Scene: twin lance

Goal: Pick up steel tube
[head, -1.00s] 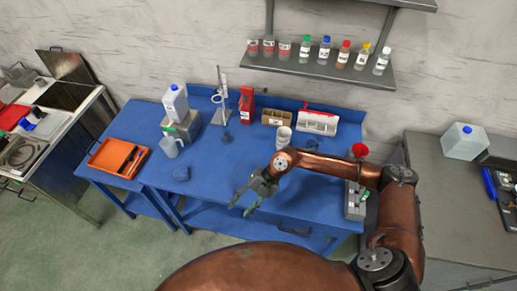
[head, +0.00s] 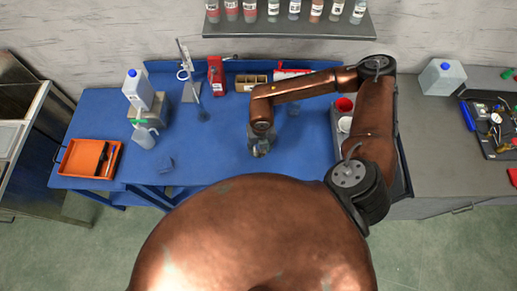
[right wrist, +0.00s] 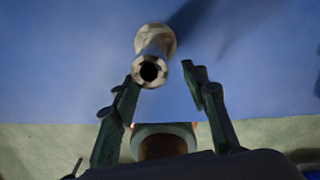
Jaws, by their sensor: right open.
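The steel tube (right wrist: 155,52) shows in the right wrist view as a shiny short cylinder with a dark round hole in its near end. It stands out against the blue table (right wrist: 60,60). My right gripper (right wrist: 160,88) is open, its two dark fingers on either side of the tube's near end, with the tube mostly beyond the fingertips. I see no clear grip on it. In the head view my right gripper (head: 260,148) points down over the middle of the blue table; the tube cannot be made out there. My left gripper is not in view.
An orange tray (head: 76,157), a white jug (head: 144,136) and a white bottle (head: 137,88) stand at the left. A stand (head: 188,75) and red device (head: 216,74) are at the back. A red cup (head: 344,105) is at the right. The table's front-middle is mostly clear.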

